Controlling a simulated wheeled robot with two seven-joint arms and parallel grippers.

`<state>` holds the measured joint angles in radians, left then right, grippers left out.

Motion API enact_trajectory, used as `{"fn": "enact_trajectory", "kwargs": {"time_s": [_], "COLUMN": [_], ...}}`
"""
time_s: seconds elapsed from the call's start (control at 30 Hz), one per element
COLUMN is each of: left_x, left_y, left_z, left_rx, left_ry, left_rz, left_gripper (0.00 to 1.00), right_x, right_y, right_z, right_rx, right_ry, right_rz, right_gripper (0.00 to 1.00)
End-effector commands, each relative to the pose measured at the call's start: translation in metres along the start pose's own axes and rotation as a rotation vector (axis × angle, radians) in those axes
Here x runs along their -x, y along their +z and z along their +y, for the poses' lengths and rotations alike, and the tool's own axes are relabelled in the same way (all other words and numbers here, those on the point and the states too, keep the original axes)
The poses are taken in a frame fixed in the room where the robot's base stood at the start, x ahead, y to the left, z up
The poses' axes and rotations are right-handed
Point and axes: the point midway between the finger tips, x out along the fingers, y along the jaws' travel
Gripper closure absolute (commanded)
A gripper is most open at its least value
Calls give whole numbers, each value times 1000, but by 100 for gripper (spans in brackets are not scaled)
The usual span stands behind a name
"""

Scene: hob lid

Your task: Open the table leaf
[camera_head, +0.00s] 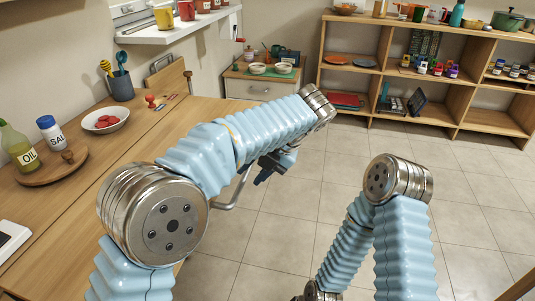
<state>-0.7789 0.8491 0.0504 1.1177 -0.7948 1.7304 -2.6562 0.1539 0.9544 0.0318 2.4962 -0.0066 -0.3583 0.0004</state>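A wooden worktop (60,209) runs along the wall on the left, with a long seam in its top. The wood on the room side of the seam (122,162) looks flat and level; I cannot tell for certain that this is the table leaf. A grey bent bar (236,188) shows beside the worktop's room-side edge, partly behind my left arm. My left gripper (264,174), dark and small, hangs beneath my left forearm close to this bar; I cannot tell whether they touch or whether its fingers are apart. My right arm bends down at the lower right, and its gripper is out of view.
On the worktop stand an oil bottle (17,146), a salt jar (51,132), a white bowl of red items (106,120) and a utensil cup (120,86). A small cabinet (248,88) and open shelves (437,91) line the back. The tiled floor (480,200) is clear.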

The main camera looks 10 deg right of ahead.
Motion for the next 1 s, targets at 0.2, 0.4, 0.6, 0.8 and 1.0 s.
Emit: {"fn": "enact_trajectory", "kwargs": {"time_s": [0.2,0.4,0.6,0.8,1.0], "left_x": [54,77,84,84,84], "left_y": [1,1,0,0,0], "left_z": [-1,0,0,0,0], "left_rx": [1,1,0,0,0], "left_ry": [0,1,1,1,1], "left_rz": [-3,0,1,1,1], "left_gripper": [63,63,63,63,63], "right_x": [0,0,0,0,0], "right_y": [0,0,0,0,0], "right_z": [0,0,0,0,0], "right_rx": [0,0,0,0,0], "right_ry": [0,0,0,0,0], "right_rz": [0,0,0,0,0], "right_gripper": [57,57,57,57,57]}}
